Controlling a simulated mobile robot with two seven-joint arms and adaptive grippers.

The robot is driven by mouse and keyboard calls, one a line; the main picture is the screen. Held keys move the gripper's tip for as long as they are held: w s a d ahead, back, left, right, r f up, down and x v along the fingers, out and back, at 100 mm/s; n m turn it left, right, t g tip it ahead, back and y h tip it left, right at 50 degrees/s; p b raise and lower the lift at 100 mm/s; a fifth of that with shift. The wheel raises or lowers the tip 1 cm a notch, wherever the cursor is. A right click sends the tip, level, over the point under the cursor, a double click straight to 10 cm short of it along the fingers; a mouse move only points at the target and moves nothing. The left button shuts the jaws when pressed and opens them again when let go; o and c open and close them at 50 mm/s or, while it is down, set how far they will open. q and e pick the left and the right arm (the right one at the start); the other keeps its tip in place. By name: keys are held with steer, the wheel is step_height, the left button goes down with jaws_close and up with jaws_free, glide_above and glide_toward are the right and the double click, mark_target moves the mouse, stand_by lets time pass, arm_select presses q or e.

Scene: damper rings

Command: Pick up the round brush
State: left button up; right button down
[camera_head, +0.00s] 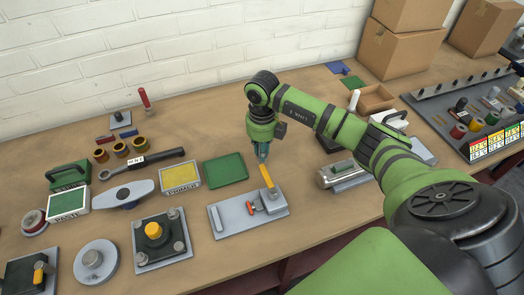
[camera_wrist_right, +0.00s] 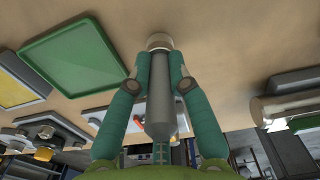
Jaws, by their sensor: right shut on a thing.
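My right gripper (camera_head: 262,154) points down above the bench, just right of the flat green tray and behind the grey plate with the orange-handled clamp. In the right wrist view, its two teal fingers (camera_wrist_right: 158,75) are shut on the round brush (camera_wrist_right: 162,105), a grey cylinder with a pale, cream-coloured end at the fingertips. The brush is hardly visible in the head view, hidden by the gripper. I cannot tell whether its end touches the bench. My left gripper is not in view.
The green tray (camera_head: 225,170) and clamp plate (camera_head: 230,217) are close to the gripper. A yellow-faced box (camera_head: 180,177) stands farther left, and a metal cylinder on a plate (camera_head: 340,174) to the right. Cardboard boxes (camera_head: 398,50) stand at the back. Bench behind the gripper is clear.

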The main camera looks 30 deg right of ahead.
steer(key=shift+r, duration=0.1)
steer(key=shift+r, duration=0.25)
step_height(320, 180, up, 4)
steer(key=shift+s+f+b, duration=0.15)
steer(key=shift+f+b, duration=0.1)
steer(key=shift+b, duration=0.65)
steer(key=s+r+b, duration=0.1)
steer(key=s+r, duration=0.2)
steer(key=s, duration=0.2)
steer(key=s+a+r+b, duration=0.1)
steer(key=s+r, duration=0.3)
steer(key=s, duration=0.2)
steer(key=shift+s+a+b, duration=0.15)
steer(key=shift+a+b, duration=0.05)
steer(key=shift+b, duration=0.1)
steer(key=shift+f, duration=0.1)
stand_by(1.0)
